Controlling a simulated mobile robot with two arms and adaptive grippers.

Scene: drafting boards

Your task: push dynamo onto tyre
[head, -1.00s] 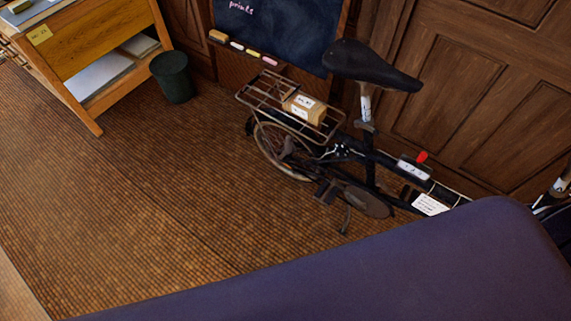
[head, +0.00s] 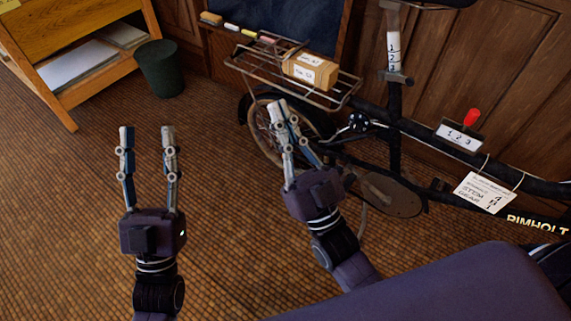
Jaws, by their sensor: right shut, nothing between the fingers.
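The bicycle's rear tyre (head: 252,132) shows below the rear rack, partly hidden by my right gripper (head: 281,107). That gripper is shut and empty, its fingertips in front of the wheel in the picture; I cannot tell whether they touch it. A small dark fitting with pale marks (head: 359,122) sits on the frame right of the wheel. I cannot tell whether it is the dynamo, and no other part is clear as one. My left gripper (head: 147,137) is open and empty over the floor, left of the bicycle.
The rear rack (head: 337,99) carries a labelled box (head: 310,69) above the wheel. A red-knobbed lever on a "1 2 3" plate (head: 458,135) and a tag (head: 485,193) are at right. A bin (head: 160,68) and wooden desk (head: 70,40) stand at left. Floor between is clear.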

